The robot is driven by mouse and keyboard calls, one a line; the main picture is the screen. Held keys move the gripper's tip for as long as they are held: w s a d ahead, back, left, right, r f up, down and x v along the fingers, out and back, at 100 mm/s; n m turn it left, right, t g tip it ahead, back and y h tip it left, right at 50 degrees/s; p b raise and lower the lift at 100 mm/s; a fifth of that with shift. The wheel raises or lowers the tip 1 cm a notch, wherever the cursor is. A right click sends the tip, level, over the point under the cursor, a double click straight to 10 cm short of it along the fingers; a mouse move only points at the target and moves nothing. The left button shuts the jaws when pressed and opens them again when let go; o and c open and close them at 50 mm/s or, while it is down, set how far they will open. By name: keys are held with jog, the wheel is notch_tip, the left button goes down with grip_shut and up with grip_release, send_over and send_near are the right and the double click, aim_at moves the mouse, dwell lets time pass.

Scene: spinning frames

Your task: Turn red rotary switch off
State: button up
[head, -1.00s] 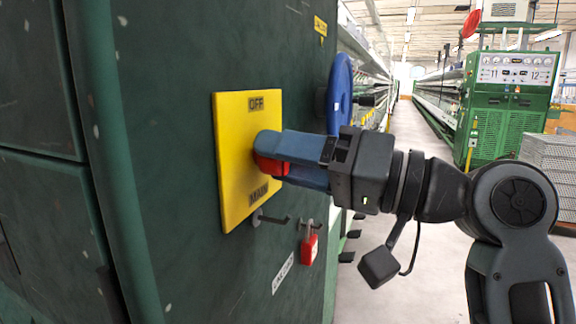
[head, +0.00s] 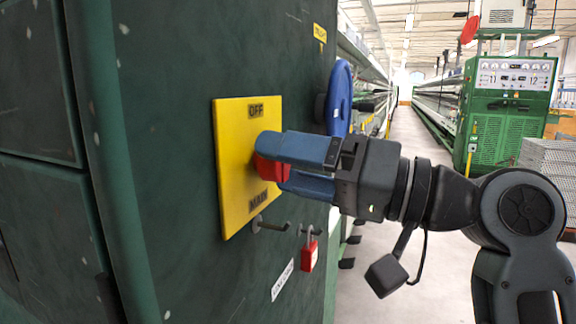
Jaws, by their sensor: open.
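The red rotary switch (head: 267,170) is on a yellow plate (head: 232,185) fixed to the dark green machine panel. The plate reads OFF at the top and MAIN at the bottom. My gripper (head: 283,164) is at the switch, with its two blue fingers above and below the red knob. The fingers are apart and hide much of the knob, so its exact angle and any contact with it cannot be told.
A red padlock (head: 308,255) hangs from a hook below right of the plate. A blue handwheel (head: 339,98) sticks out of the panel behind my gripper. Another green machine (head: 506,112) stands across the aisle. The aisle floor (head: 398,210) is clear.

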jog(key=v, duration=0.7)
jog(key=shift+d+f, duration=0.1)
jog(key=shift+f, duration=0.05)
jog(key=s+d+f+m+t+h+p, duration=0.1)
jog(key=s+d+f+m+t+h, duration=0.25)
jog(key=f, duration=0.55)
jog(key=s+d+f+m+t+h+p, duration=0.1)
jog(key=s+d+f+m+t+h, duration=0.15)
jog(key=f+m+h, duration=0.4)
jog(key=s+d+f+m+t+h+p, duration=0.1)
jog(key=s+d+f+t+h, duration=0.2)
jog(key=f, duration=0.7)
jog(key=s+d+f+n+h+p, duration=0.1)
jog(key=s+d+f+h, duration=0.15)
jog(key=s, duration=0.35)
jog(key=s+d+f+h, duration=0.1)
jog(key=s+d+h, duration=0.15)
jog(key=s, duration=0.45)
jog(key=s+d+r+n, duration=0.1)
jog(key=s+r+n, duration=0.1)
jog(key=s, duration=0.4)
jog(key=s+d+r+n+p, duration=0.1)
jog(key=s+r+n, duration=0.1)
jog(key=s, duration=0.4)
jog(key=shift+s+n+g, duration=0.3)
jog(key=shift+s+n, duration=0.05)
jog(key=shift+n, duration=0.05)
